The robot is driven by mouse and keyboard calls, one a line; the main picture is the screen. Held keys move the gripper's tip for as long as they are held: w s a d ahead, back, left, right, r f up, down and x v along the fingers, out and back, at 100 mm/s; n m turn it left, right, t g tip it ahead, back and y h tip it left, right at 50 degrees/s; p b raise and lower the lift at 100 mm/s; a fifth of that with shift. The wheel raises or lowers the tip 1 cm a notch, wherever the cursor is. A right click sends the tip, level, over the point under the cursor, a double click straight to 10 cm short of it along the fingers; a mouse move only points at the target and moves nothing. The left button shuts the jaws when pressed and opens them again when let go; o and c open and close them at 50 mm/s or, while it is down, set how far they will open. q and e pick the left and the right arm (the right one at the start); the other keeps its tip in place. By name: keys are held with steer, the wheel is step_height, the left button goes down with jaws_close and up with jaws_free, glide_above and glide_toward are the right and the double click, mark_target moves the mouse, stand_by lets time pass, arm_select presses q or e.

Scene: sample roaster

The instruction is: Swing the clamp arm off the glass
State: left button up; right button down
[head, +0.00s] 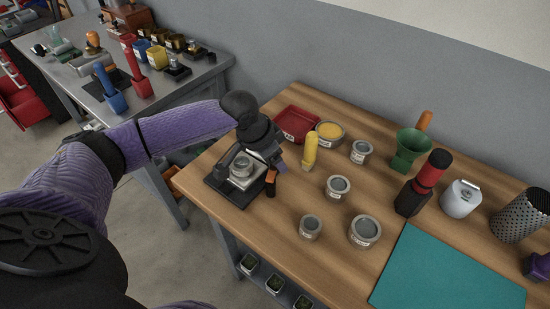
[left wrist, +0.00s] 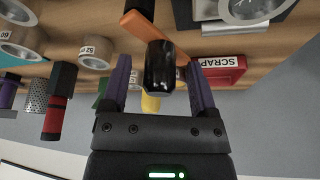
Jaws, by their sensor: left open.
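The black stand (head: 216,184) sits at the left end of the wooden table, with a round glass (head: 242,167) in a metal holder on it. The glass also shows at the top right of the left wrist view (left wrist: 247,8). The clamp arm is orange (head: 271,176) with a black grip (head: 270,190), which hangs at the stand's right side. In the left wrist view the orange arm (left wrist: 143,25) leads to the black grip (left wrist: 160,68). My left gripper (left wrist: 158,66) is open, its purple fingers on either side of the grip, with gaps visible. My right gripper is out of view.
A red scrap tray (head: 296,124), a yellow-handled tool (head: 310,152) and several tins stand close to the right of the stand. A teal mat (head: 450,272) lies at the front right. A grey bench (head: 200,78) stands behind at the left.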

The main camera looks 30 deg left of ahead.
arm_select(q)
jaws_close()
stand_by(0.3)
stand_by(1.1)
